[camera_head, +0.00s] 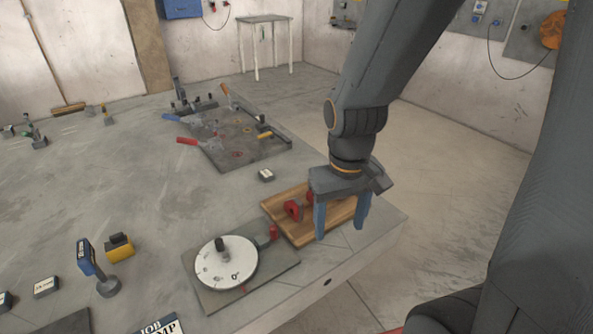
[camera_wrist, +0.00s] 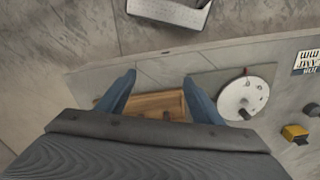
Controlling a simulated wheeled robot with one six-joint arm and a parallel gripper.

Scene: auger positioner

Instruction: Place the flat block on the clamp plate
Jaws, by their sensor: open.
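The clamp plate appears to be the dark grey plate (camera_head: 262,158) at the back of the bench, with toggle clamps with red and orange handles on it. A small flat grey block with a pale top (camera_head: 266,175) lies on the bench just in front of that plate; I cannot be sure it is the task's block. My gripper (camera_head: 340,233) points down over the wooden tray (camera_head: 280,228), its blue fingers apart with nothing seen between them. The wrist view shows both fingers (camera_wrist: 160,76) spread above the tray (camera_wrist: 165,100).
Red parts (camera_head: 293,210) sit in the tray. A white dial disc (camera_head: 226,272) on a grey base stands left of it, with a dark knob. A blue device (camera_head: 88,257) and a yellow block (camera_head: 119,248) stand further left. The bench's middle left is mostly clear.

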